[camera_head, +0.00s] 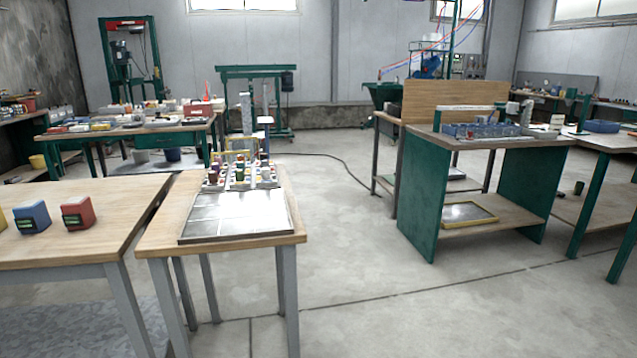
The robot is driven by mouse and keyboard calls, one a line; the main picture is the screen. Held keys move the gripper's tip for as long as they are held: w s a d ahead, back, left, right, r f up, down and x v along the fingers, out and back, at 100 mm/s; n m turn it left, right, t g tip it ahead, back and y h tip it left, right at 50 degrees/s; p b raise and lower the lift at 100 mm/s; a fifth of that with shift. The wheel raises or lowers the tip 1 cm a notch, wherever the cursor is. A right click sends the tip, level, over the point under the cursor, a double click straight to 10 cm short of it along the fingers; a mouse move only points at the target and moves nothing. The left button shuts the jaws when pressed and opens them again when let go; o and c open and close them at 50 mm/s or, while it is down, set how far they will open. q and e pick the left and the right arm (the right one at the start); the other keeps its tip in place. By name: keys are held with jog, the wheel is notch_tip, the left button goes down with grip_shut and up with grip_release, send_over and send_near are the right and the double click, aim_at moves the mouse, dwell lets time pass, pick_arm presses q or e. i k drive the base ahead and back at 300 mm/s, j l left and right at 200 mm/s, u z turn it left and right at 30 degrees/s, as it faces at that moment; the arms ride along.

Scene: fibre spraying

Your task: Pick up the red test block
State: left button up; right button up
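The red test block (77,213) stands on the wooden table (120,190) at the left, near its right part. It is a small red block with a dark, greenish-marked front face. A similar blue block (33,217) stands just left of it, with a gap between them. Part of a yellow block (2,220) shows at the left picture edge. Neither of my grippers is in view, and nothing touches the red block.
A narrower wooden table (275,237) stands right beside the block table, with a metal tray (238,217) and a rack of small coloured items (240,172). A green-sided workbench (425,205) stands at the right. The middle floor (350,260) is clear.

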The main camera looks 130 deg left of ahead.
aim_at(82, 205)
jog(key=u, duration=5.7)
